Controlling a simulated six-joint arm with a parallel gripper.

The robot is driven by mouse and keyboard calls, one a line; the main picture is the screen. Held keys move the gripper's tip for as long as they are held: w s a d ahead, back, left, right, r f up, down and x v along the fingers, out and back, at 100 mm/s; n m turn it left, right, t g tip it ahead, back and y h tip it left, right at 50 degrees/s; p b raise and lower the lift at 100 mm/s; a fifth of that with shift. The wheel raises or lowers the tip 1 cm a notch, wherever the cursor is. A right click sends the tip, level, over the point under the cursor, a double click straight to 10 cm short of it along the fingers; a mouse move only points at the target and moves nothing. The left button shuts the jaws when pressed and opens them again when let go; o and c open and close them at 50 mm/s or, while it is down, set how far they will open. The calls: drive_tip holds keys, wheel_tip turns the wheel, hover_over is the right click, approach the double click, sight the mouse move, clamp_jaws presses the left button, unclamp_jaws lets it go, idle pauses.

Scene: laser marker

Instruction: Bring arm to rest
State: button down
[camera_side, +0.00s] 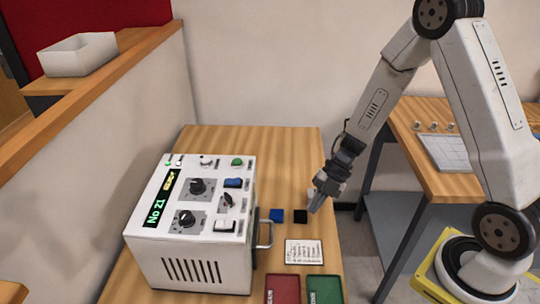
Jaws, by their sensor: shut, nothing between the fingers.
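My gripper (316,205) is at the end of my arm, low over the right part of the wooden table, and points down and to the left. It is shut and I see nothing held in it. Its tips are just right of a small black square piece (300,216); I cannot tell whether they touch the table or the small pale thing beside them. The white laser marker (195,270) stands left of my gripper, with knobs, buttons, a side handle (265,236) and a lit display (160,200) reading "No 21".
A blue square piece (277,215) lies left of the black one. A printed card (304,252), a red tray (283,290) and a green tray (324,290) lie nearer the front. A second table (455,185) stands at the right. A white bin (78,56) sits on a ledge. The table's back is clear.

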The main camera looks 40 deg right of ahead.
drive_tip(key=shift+v, duration=0.8)
drive_tip(key=shift+w, duration=0.1)
